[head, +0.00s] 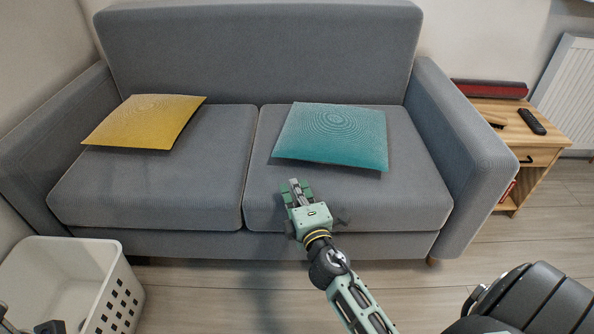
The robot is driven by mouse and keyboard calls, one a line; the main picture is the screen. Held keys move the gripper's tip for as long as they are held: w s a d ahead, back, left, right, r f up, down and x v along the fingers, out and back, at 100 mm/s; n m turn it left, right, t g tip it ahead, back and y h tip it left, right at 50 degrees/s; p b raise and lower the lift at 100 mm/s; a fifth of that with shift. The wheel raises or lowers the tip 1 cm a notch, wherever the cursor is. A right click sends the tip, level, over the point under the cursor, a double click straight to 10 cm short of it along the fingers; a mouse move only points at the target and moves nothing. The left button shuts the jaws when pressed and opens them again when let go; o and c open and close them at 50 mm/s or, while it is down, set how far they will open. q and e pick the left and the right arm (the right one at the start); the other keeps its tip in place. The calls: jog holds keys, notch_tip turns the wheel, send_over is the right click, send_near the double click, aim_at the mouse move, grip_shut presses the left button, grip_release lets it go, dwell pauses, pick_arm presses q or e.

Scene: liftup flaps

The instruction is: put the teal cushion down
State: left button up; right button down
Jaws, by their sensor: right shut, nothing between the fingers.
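The teal cushion (333,137) lies on the right seat of the grey sofa (250,52), apart from the backrest. My right gripper (296,186) is just in front of the cushion's near edge, over the front of the right seat. It is shut and empty, with a small gap in the picture between it and the cushion. Of my left arm, only a dark part shows at the bottom left corner; the left gripper's fingers cannot be made out.
A yellow cushion (145,121) lies on the left seat. A white basket (62,270) stands on the floor at the lower left. A wooden side table (540,150) with a black remote (531,121) stands right of the sofa. The seat between the cushions is clear.

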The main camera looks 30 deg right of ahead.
aim_at(308, 162)
jog(key=x, duration=0.3)
jog(key=shift+w+d, duration=0.2)
jog(key=shift+w, duration=0.1)
jog(key=shift+w+d, duration=0.25)
jog(key=shift+d, duration=0.3)
jog(key=shift+w+d, duration=0.3)
jog(key=shift+d, duration=0.25)
jog(key=shift+w+d, duration=0.25)
jog(key=shift+d, duration=0.2)
jog(key=w+d, duration=0.2)
jog(key=d, duration=0.2)
jog(key=shift+w+d+b, duration=0.25)
jog(key=shift+w+b, duration=0.15)
jog(key=shift+f, duration=0.1)
